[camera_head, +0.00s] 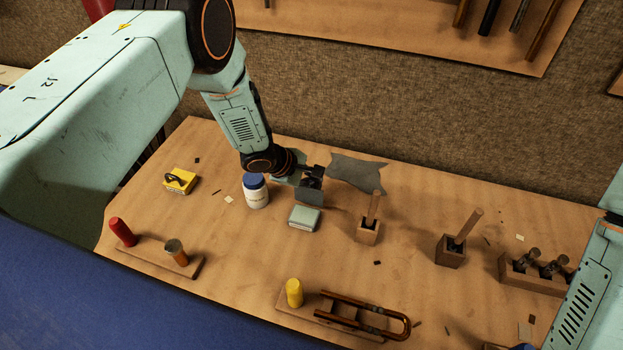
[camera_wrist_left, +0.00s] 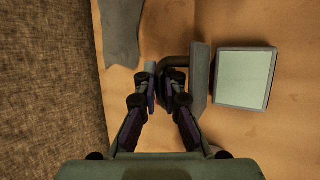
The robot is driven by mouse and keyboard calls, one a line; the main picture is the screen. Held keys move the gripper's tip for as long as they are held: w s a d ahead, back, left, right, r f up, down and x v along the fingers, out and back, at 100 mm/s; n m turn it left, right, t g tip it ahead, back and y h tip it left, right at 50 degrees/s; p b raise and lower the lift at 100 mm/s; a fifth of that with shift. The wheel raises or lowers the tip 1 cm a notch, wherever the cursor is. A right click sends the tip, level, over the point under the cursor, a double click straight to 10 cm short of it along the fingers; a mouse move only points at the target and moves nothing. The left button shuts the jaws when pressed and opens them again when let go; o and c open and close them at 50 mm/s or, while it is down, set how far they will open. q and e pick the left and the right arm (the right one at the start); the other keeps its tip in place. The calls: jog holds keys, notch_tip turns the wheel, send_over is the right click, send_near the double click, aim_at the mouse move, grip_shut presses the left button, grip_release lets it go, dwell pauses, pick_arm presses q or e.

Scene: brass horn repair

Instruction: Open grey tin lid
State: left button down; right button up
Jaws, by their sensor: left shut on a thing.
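The grey tin (camera_head: 304,219) sits on the workbench in the middle of the head view, its pale green-grey top side facing up. It also shows in the left wrist view (camera_wrist_left: 244,80), right of the fingers. The lid (camera_head: 311,196) is a dark grey plate standing steeply at the tin's back edge. In the left wrist view the lid (camera_wrist_left: 198,80) is seen nearly edge-on, with a dark handle on its left side. My left gripper (camera_wrist_left: 166,92) is shut on that handle; the fingers partly hide the grip. My right gripper is out of view.
A white jar with a blue cap (camera_head: 256,192) stands close left of the tin. A grey cloth (camera_head: 357,172) lies behind. Wooden blocks with upright tools (camera_head: 368,230) stand to the right. A board with a yellow peg and bent tube (camera_head: 330,307) lies in front.

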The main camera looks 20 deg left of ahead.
pick_arm(q)
jog(key=shift+w+r, duration=0.1)
jog(key=shift+w, duration=0.1)
dwell(0.6)
jog(key=c, duration=1.7)
grip_release()
jog(key=shift+s, duration=0.1)
